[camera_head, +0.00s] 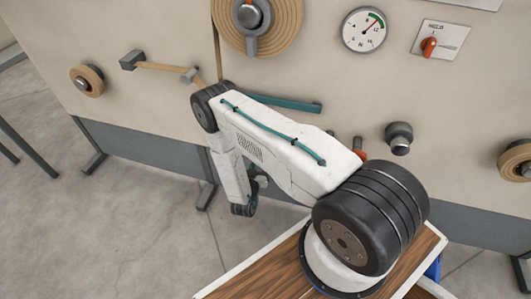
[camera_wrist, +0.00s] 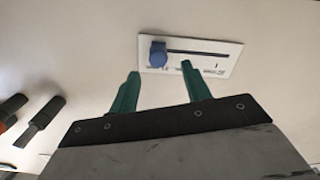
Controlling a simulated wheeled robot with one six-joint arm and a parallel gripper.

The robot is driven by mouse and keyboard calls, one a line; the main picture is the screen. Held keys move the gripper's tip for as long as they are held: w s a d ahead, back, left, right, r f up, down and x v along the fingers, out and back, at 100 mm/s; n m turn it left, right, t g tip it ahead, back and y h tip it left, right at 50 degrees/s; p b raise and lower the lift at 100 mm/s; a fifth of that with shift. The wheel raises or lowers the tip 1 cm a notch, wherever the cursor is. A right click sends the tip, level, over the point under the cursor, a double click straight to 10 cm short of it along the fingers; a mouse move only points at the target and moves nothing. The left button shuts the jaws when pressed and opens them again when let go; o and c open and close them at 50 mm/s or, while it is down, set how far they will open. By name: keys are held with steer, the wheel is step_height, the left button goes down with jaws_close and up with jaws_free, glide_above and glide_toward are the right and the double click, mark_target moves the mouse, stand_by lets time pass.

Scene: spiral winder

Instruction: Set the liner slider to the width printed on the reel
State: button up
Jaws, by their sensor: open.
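In the wrist view a white plate (camera_wrist: 225,58) with a dark horizontal slot is on the pale panel. A blue slider knob (camera_wrist: 158,53) sits at the slot's left end. Small print below the slot is too blurred to read. My gripper (camera_wrist: 160,70) is open and empty, its two green fingers apart. In the picture, the fingertips lie to either side of and just below the knob; I cannot tell the gap in depth. A large brown reel (camera_head: 285,17) is on the machine at the top of the head view; no printed width is readable. The gripper is hidden there.
The head view shows a dial gauge (camera_head: 364,30), an orange rotary switch (camera_head: 429,46), a dark knob (camera_head: 399,138), a teal bar (camera_head: 290,103) and a small roll (camera_head: 87,80). Black-gripped handles (camera_wrist: 40,120) stick out at the wrist view's left.

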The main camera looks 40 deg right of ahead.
steer(key=x, duration=0.7)
steer(key=shift+w+d, duration=0.1)
steer(key=shift+d, duration=0.25)
jaws_close()
steer(key=shift+w, duration=0.1)
